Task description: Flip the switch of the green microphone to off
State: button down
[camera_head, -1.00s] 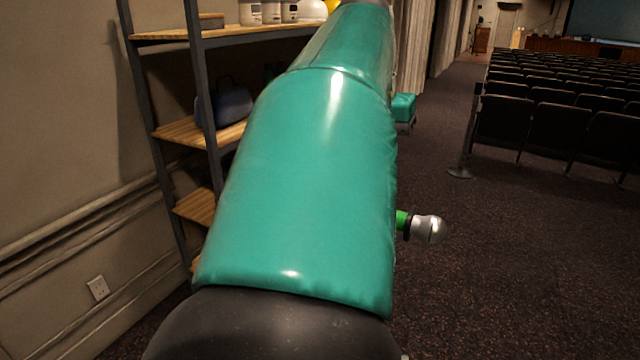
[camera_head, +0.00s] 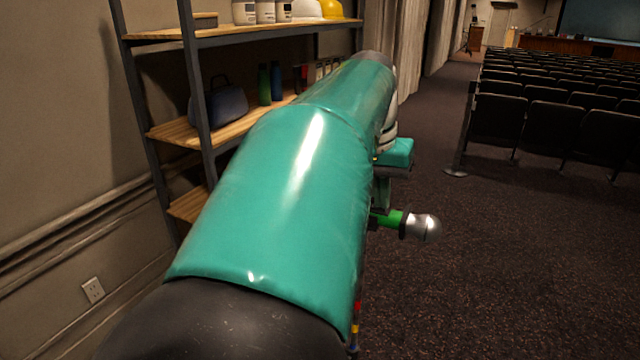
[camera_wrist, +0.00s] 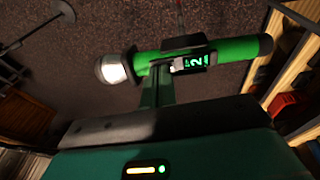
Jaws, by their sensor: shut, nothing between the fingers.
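The green microphone (camera_wrist: 232,49) lies across the upper part of the wrist view, silver head to the left. A dark panel on it shows a "2" (camera_wrist: 195,61) and a small pale switch-like piece (camera_wrist: 174,68); its setting is too small to tell. My gripper (camera_wrist: 160,78) is shut and empty, its fingertips at the microphone's near side, just left of that piece; I cannot tell whether they touch. In the head view, the microphone (camera_head: 390,219) shows right of my teal arm, below my gripper (camera_head: 382,195); its far end is hidden.
A wooden-board shelf unit (camera_head: 180,131) with bottles, a bag and hard hats stands left, behind my arm. Rows of dark seats (camera_head: 535,120) and a post (camera_head: 461,130) are at the right. Carpet (camera_head: 500,270) is clear around the microphone.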

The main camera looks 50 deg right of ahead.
jog(key=shift+s+f+t, duration=0.3)
jog(key=shift+f+t, duration=0.2)
jog(key=shift+t, duration=0.2)
jog(key=shift+w, duration=0.15)
jog(key=shift+w+a, duration=0.15)
jog(key=shift+w, duration=0.65)
jog(key=s+v, duration=0.1)
jog(key=v, duration=1.4)
jog(key=shift+d, duration=0.4)
jog(key=shift+s, duration=0.1)
